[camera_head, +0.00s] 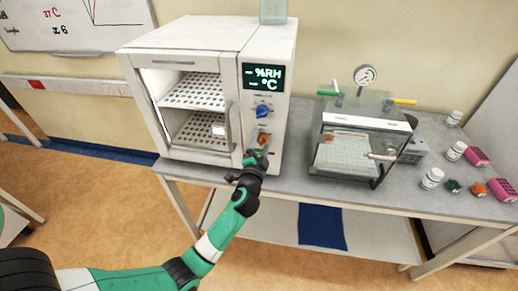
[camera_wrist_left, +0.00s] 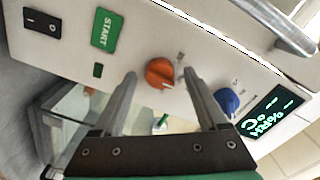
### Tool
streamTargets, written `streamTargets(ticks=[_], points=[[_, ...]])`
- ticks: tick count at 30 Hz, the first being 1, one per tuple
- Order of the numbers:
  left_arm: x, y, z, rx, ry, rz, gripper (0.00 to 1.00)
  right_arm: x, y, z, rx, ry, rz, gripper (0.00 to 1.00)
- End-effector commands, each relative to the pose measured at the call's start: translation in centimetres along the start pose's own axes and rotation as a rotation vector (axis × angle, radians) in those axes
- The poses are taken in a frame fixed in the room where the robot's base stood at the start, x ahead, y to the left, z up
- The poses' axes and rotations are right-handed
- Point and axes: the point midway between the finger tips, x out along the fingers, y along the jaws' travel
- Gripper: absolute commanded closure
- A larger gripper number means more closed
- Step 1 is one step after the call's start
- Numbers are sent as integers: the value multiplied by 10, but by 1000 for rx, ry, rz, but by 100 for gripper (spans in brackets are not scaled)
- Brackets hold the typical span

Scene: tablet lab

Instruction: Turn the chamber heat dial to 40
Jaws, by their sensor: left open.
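The white chamber (camera_head: 190,45) stands on the bench with a control panel on its right front. An orange dial (camera_head: 263,139), likely the heat dial, sits low on the panel, partly behind my left gripper (camera_head: 257,153). In the left wrist view the orange dial (camera_wrist_left: 160,73) appears between the fingertips of my open left gripper (camera_wrist_left: 159,74). I cannot tell whether the fingers touch it. Its scale marks are too small to read. A blue dial (camera_head: 263,111) sits above it; it also shows in the wrist view (camera_wrist_left: 228,101). The display (camera_head: 263,77) shows dashes for %RH and °C.
A green START button (camera_wrist_left: 104,30) and a black switch (camera_wrist_left: 42,23) are on the same panel. The chamber door handle (camera_head: 229,125) is left of the panel. A clear box with a gauge (camera_head: 366,76) stands to the right, with bottles (camera_head: 432,178) beyond it.

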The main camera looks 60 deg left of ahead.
Motion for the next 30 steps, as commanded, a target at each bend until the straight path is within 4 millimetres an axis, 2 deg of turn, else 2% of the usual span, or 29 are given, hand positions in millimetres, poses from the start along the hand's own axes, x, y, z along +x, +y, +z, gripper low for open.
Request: streamTargets(ticks=[5, 12, 15, 20, 30], points=[[-28, 0, -1, 2, 2, 2, 24, 3, 0, -3, 0, 0, 0, 100], [-85, 1, -1, 1, 3, 3, 24, 4, 0, -3, 0, 0, 0, 100], [-102, 1, -1, 2, 4, 3, 24, 3, 0, -3, 0, 0, 0, 100], [-114, 0, 0, 1, 2, 1, 24, 3, 0, -3, 0, 0, 0, 100], [-114, 0, 0, 0, 1, 0, 24, 3, 0, -3, 0, 0, 0, 100]])
